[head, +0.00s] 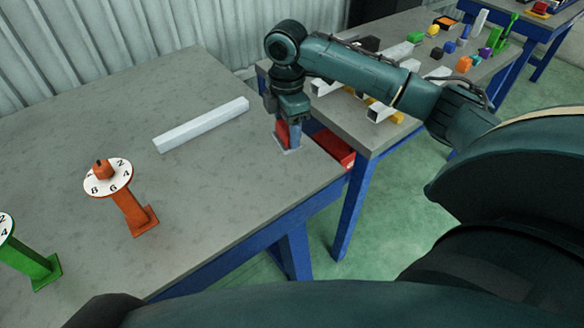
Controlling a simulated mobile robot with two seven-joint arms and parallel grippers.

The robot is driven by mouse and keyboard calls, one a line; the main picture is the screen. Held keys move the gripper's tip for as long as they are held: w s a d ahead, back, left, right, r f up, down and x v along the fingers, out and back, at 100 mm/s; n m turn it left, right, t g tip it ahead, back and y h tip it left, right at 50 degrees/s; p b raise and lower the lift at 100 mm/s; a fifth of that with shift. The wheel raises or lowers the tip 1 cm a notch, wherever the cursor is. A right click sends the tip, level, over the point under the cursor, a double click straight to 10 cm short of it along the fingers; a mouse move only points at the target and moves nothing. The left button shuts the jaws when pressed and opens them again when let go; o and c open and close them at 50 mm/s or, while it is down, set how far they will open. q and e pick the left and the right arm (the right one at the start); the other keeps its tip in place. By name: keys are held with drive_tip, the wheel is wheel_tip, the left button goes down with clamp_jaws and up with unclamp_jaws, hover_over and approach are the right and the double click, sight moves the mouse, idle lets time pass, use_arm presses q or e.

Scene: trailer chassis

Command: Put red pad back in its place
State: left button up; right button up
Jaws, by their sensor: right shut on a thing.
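My right gripper (289,122) reaches in from the right and points down at the right edge of the near grey table. It is shut on a red pad (281,133), of which only a small part shows below the gripper body. A blue upright post (295,137) on a small pale base plate (287,151) stands right by the pad. I cannot tell whether the pad touches the post. My left gripper is not in view.
A white bar (203,124) lies on the near table (215,190). An orange dial stand (129,205) and a green one (32,262) stand at left. A red object (335,147) sits right of the gripper. The far table (375,138) holds several coloured parts. The table middle is clear.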

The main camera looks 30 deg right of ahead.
drive_tip(key=shift+w+d+f+n, duration=0.15)
drive_tip(key=shift+d+n, duration=0.2)
drive_tip(key=shift+n, duration=0.15)
drive_tip(key=shift+w+d+f+n, duration=0.15)
drive_tip(key=shift+d+n, duration=0.15)
drive_tip(key=shift+n, duration=0.2)
drive_tip(key=shift+d+f, duration=0.1)
drive_tip(key=shift+f, duration=0.2)
drive_tip(key=shift+n, duration=0.3)
wheel_tip(320, 180, down, 10)
drive_tip(key=shift+r, duration=0.25)
drive_tip(key=shift+f, duration=0.15)
drive_tip(key=o, duration=1)
drive_tip(key=shift+c, duration=0.2)
wheel_tip(320, 180, up, 12)
drive_tip(key=shift+r, duration=0.2)
